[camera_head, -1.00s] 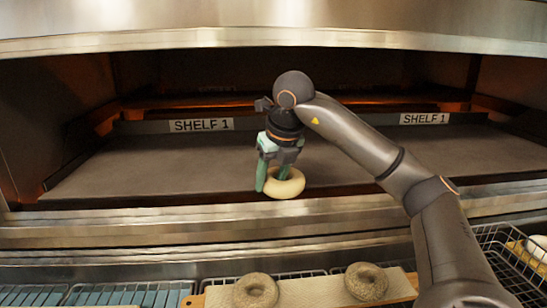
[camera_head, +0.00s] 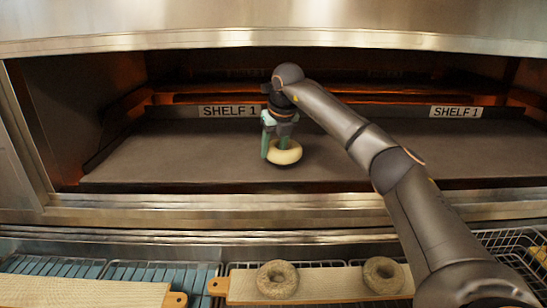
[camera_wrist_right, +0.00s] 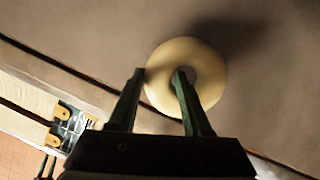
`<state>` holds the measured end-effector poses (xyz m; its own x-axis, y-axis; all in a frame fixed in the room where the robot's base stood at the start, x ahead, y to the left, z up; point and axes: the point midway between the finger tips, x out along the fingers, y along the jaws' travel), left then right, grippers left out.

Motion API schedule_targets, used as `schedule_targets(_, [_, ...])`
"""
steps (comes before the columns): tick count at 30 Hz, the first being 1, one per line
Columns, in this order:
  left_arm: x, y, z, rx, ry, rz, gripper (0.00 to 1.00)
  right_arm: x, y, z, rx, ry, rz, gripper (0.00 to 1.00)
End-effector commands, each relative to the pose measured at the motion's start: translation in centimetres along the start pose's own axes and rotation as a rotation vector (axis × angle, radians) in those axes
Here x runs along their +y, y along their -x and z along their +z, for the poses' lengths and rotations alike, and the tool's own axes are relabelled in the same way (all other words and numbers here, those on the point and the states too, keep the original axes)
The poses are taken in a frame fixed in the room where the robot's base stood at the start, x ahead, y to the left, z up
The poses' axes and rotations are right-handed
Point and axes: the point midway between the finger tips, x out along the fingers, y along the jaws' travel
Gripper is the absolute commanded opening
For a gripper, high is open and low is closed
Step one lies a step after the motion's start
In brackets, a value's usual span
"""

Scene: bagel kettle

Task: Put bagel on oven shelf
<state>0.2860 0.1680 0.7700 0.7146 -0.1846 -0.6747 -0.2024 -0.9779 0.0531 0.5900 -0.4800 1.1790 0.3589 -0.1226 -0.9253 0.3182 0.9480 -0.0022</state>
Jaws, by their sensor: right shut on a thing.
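A pale bagel (camera_head: 287,154) is held by my right gripper (camera_head: 273,150) over the front part of the grey oven shelf (camera_head: 180,163). In the right wrist view, one finger goes into the hole of the bagel (camera_wrist_right: 213,88) and the other is at its outer edge, so the ring is pinched between them. A dark shadow lies offset from the bagel on the shelf, and it looks slightly above the surface. Two SHELF 1 labels, left (camera_head: 229,111) and right (camera_head: 455,112), mark the back of the shelf. My left gripper is not in view.
Two seeded bagels, left (camera_head: 277,280) and right (camera_head: 383,276), lie on a board (camera_head: 325,284) in front of the oven. Another board (camera_head: 80,292) lies at lower left. The steel oven edge (camera_head: 150,210) runs below the opening. The shelf is clear on both sides.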

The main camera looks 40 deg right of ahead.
Motion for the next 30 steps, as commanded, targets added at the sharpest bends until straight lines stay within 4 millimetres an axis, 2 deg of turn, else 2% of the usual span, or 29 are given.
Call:
schedule_targets(1, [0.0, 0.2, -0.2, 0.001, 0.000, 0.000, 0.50, 0.0, 0.1, 0.3, 0.000, 0.000, -0.001, 0.00])
schedule_targets(7, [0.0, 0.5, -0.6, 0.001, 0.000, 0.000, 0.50, -0.1, -3.0, -1.0, 0.003, 0.001, -0.002, 0.00])
schedule_targets(14, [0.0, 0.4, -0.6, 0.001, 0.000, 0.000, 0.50, 0.0, -3.3, -1.1, -0.001, 0.000, 0.000, 0.00])
schedule_targets(15, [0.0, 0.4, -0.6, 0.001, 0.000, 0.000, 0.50, 0.0, -3.4, -1.2, 0.000, 0.000, 0.000, 0.52])
schedule_targets(23, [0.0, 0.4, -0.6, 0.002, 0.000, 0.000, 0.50, 0.0, -3.4, -1.1, 0.000, 0.000, 0.000, 0.81])
schedule_targets(30, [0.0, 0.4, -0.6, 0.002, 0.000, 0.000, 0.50, 0.0, -3.3, -1.1, 0.000, 0.000, 0.000, 0.81])
